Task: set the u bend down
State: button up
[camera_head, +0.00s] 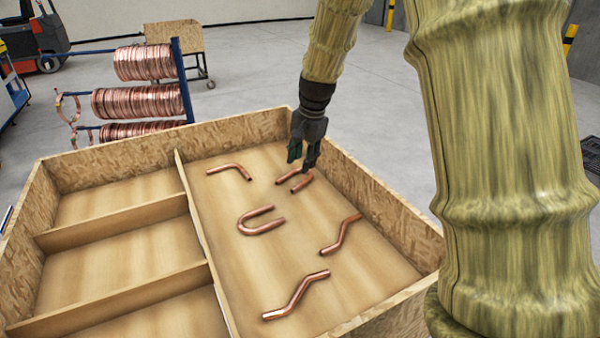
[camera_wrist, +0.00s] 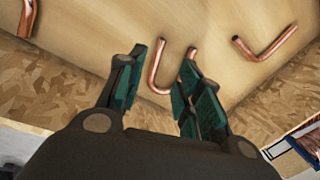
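A copper U bend (camera_head: 301,184) lies at the far end of the large right compartment of the wooden crate (camera_head: 398,228), just below my gripper. My gripper (camera_head: 302,160) points down there with its fingers apart. In the wrist view the U bend (camera_wrist: 155,68) shows between and beyond the fingers (camera_wrist: 165,62), its curve toward the camera and its legs pointing away. The right finger partly covers one leg. I see no finger closed on it; whether a finger touches it is unclear. A second U bend (camera_head: 260,221) lies nearer, in the middle of the compartment.
An elbow (camera_head: 232,170) lies left of my gripper; it also shows in the wrist view (camera_wrist: 266,47). Two offset-bent tubes (camera_head: 342,236) (camera_head: 297,294) lie nearer and right. The crate's far wall (camera_head: 232,134) is close behind my gripper.

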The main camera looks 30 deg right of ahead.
jog(key=shift+s+r, duration=0.2)
jog(key=shift+r, duration=1)
dwell(0.9)
